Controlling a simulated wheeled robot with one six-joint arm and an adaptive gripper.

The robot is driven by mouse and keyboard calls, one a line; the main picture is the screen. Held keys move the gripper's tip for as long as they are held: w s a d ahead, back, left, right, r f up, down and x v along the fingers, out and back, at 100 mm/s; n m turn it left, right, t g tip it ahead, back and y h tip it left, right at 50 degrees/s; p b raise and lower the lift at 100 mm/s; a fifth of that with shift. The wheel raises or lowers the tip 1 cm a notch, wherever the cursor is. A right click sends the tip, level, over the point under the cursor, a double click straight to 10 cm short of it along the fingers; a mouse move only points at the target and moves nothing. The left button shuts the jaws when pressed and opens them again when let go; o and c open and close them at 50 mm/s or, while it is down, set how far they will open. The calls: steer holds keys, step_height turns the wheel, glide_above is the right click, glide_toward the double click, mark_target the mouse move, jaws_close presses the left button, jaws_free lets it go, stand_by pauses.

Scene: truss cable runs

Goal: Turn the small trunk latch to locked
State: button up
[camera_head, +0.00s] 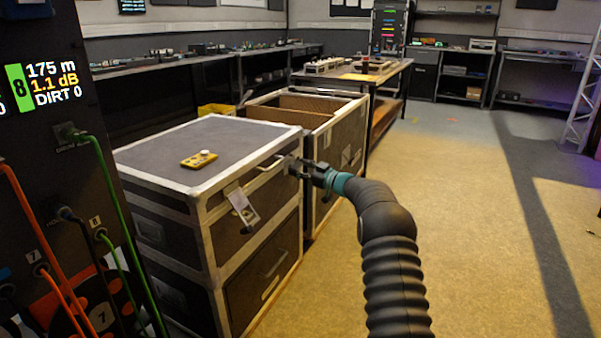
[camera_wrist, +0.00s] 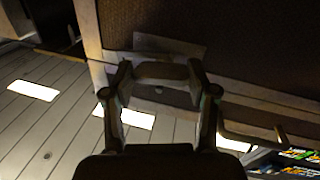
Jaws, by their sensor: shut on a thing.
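The small trunk (camera_head: 215,140) is a dark case with pale metal edges and a closed grey lid. My gripper (camera_head: 297,168) is at the upper right end of its front face, just under the lid edge. In the wrist view, my fingertips (camera_wrist: 159,72) close on the two ends of a short dark bar (camera_wrist: 160,71), which appears to be the trunk latch. A pale plate (camera_wrist: 178,46) lies behind it on the brown panel. In the head view my gripper hides the latch, so its lock position cannot be told.
A yellow device (camera_head: 199,159) lies on the lid. An open trunk (camera_head: 345,140) stands directly behind. A cable panel (camera_head: 50,130) is at left. The floor (camera_head: 470,200) at right is clear.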

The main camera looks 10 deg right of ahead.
steer(key=n+b, duration=0.2)
steer(key=n, duration=0.1)
steer(key=n+y+b, duration=0.1)
steer(key=b, duration=0.1)
steer(key=shift+f+n, duration=0.25)
steer(key=shift+n, duration=0.15)
steer(key=n+b, duration=0.2)
steer(key=n, duration=0.2)
steer(key=shift+y+b, duration=0.3)
steer(key=shift+y, duration=0.1)
steer(key=n+y+b, duration=0.1)
steer(key=n, duration=0.3)
steer(key=shift+b, duration=0.35)
steer(key=shift+r+n+g+y, duration=0.1)
steer(key=shift+n+g+y, duration=0.25)
steer(key=shift+n, duration=0.95)
steer(key=shift+n+g+y, duration=0.15)
steer(key=shift+n+g, duration=0.3)
steer(key=shift+n, duration=0.85)
steer(key=o, duration=1.2)
steer(key=shift+c, duration=0.2)
steer(key=shift+d, duration=0.1)
